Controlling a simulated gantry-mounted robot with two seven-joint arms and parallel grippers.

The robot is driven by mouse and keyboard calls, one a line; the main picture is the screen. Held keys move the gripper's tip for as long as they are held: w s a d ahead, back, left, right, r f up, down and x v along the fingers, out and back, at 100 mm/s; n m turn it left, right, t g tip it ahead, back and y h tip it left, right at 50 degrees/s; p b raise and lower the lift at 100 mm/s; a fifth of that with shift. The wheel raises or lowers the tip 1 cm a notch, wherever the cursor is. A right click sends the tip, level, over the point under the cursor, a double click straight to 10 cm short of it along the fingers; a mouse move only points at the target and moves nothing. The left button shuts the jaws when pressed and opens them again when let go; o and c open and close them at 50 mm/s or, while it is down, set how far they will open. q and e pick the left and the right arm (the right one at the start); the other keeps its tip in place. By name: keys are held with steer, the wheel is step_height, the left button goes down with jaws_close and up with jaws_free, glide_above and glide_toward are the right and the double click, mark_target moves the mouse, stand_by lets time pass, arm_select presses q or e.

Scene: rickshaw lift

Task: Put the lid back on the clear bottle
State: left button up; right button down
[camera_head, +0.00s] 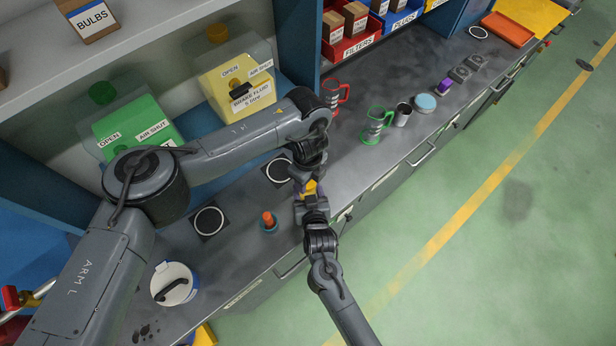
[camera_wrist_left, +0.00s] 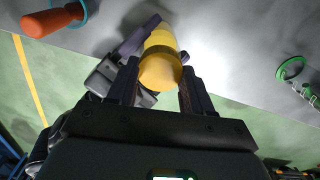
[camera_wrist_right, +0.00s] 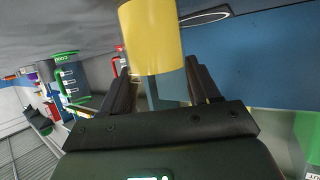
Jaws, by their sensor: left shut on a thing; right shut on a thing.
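My left gripper (camera_head: 307,180) comes down from above and is shut on a yellow lid-like piece (camera_wrist_left: 160,70), which shows between its fingers in the left wrist view. My right gripper (camera_head: 311,197) is just below it, shut on a clear bottle (camera_wrist_right: 168,88). In the right wrist view a yellow cylinder (camera_wrist_right: 152,32) is in line with the clear part and runs out of the top of the picture. In the head view only a small yellow patch (camera_head: 310,188) shows between the two grippers. Whether lid and bottle touch or are seated is hidden.
An orange-handled piece (camera_head: 268,219) stands in a blue ring on the bench, near a ringed black mat (camera_head: 209,221). A white bucket (camera_head: 174,284) is at left. Green (camera_head: 130,130) and yellow (camera_head: 240,90) bins line the back.

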arm_select(q)
steer(key=m, duration=0.3)
steer(key=shift+s+m, duration=0.1)
steer(key=shift+m, duration=0.3)
steer(key=o, duration=1.2)
steer(key=shift+c, duration=0.2)
steer(key=shift+r, duration=2.25)
steer(key=shift+c, duration=0.3)
